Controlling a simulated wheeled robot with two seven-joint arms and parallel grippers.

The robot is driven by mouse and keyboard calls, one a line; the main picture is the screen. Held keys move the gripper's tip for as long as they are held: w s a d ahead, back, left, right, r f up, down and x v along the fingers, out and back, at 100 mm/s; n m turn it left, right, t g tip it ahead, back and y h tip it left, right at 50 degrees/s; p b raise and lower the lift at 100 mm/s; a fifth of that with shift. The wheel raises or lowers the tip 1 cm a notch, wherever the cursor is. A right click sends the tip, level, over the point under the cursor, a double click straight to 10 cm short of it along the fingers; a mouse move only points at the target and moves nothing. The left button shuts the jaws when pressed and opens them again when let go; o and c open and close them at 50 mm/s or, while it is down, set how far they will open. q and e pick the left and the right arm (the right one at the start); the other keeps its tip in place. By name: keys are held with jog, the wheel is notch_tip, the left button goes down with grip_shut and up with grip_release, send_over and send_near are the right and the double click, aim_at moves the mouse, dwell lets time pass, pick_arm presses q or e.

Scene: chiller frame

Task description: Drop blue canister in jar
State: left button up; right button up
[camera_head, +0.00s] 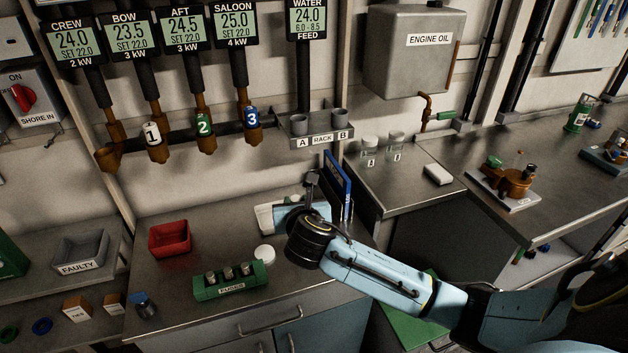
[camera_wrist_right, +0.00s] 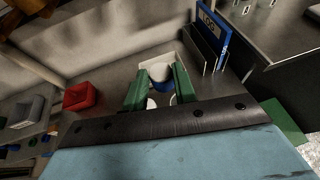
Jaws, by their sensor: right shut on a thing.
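My right gripper (camera_wrist_right: 160,74) shows in the wrist view with its two green fingers shut on a canister with a pale top and a blue band (camera_wrist_right: 161,84). In the head view my own wrist hides the fingertips and the canister. Two clear glass jars with pale lids, left jar (camera_head: 370,145) and right jar (camera_head: 396,142), stand on the counter behind and to the right of the gripper, apart from it. A small dark container with a blue top (camera_head: 143,302) stands at the bench's front left. My left gripper is not in view.
A white tray (camera_head: 264,219) lies behind my wrist, beside an upright blue log book (camera_head: 338,178). A red bin (camera_head: 169,239), a green fuse holder (camera_head: 231,291) and a round white lid (camera_head: 264,254) sit on the bench. A white block (camera_head: 438,174) lies right of the jars.

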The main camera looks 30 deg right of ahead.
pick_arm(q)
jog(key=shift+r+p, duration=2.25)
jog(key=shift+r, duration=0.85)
pick_arm(e)
jog(key=d+f+m+h+b, duration=0.1)
jog(key=f+b, duration=0.1)
jog(key=f, duration=0.1)
jog(key=w+d+f+g+b, duration=0.1)
jog(key=d+f+b, duration=0.1)
jog(key=f+b, duration=0.1)
jog(key=d+f+m+h+b, duration=0.1)
jog(key=f+b, duration=0.1)
jog(key=f, duration=0.1)
jog(key=shift+w+d+m+g+h, duration=0.2)
jog(key=shift+m+g+h, duration=0.1)
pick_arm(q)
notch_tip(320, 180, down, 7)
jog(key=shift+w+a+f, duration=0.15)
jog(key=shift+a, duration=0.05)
pick_arm(e)
jog(key=shift+r, duration=0.1)
jog(key=o, duration=1)
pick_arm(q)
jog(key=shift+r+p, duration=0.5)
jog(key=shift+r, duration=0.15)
pick_arm(e)
jog(key=v, duration=1.3)
jog(key=shift+s+a, duration=0.15)
jog(key=shift+s, duration=0.05)
